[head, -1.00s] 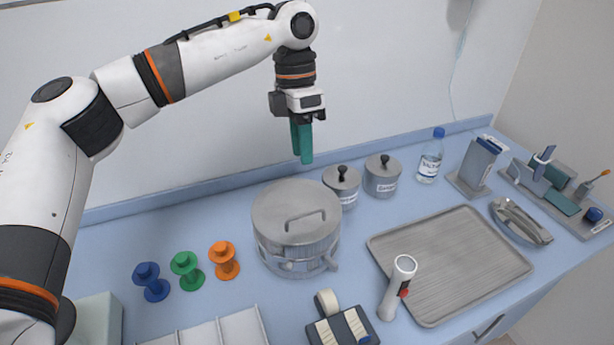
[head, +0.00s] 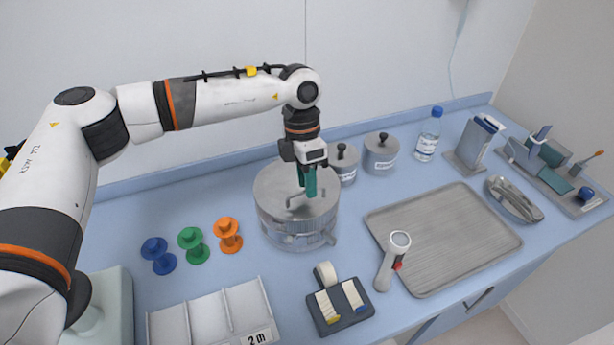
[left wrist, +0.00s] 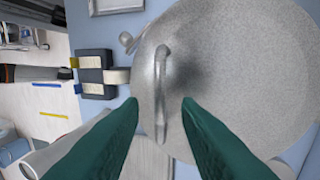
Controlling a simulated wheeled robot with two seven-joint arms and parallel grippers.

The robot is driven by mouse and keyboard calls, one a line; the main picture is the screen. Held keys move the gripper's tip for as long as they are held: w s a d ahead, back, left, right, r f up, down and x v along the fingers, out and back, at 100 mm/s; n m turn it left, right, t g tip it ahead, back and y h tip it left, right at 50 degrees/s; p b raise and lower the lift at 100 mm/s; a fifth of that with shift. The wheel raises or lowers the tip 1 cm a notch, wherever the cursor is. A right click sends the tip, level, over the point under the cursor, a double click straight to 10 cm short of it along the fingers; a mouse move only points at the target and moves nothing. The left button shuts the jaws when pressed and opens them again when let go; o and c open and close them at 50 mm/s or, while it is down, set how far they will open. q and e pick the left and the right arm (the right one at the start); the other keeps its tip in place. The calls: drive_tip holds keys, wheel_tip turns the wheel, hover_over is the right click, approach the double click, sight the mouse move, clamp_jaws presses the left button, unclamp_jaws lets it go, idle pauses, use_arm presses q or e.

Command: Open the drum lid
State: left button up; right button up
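The metal drum (head: 290,235) stands upright on the blue counter, with its round lid (head: 272,188) on top. A bar handle (head: 295,203) is on the lid, partly hidden by my gripper in the head view. My left gripper (head: 308,192) points down over the lid at the handle. In the left wrist view the green fingers (left wrist: 162,102) are apart, and the handle (left wrist: 161,75) lies in line with the gap between them. I cannot tell how far above it the fingertips are. The right gripper is not in view.
Two lidded jars (head: 381,155) stand right behind the drum, beside a bottle (head: 428,135). Blue, green and orange spools (head: 228,236) are to the left. A tape dispenser (head: 340,306), a white torch-like device (head: 390,265) and a bare metal tray (head: 445,240) lie in front and right.

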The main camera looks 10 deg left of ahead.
use_arm(q)
drive_tip(key=shift+c, duration=0.5)
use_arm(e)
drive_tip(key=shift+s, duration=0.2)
use_arm(q)
clamp_jaws()
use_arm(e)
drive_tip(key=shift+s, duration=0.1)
use_arm(q)
drive_tip(key=shift+r, duration=0.2)
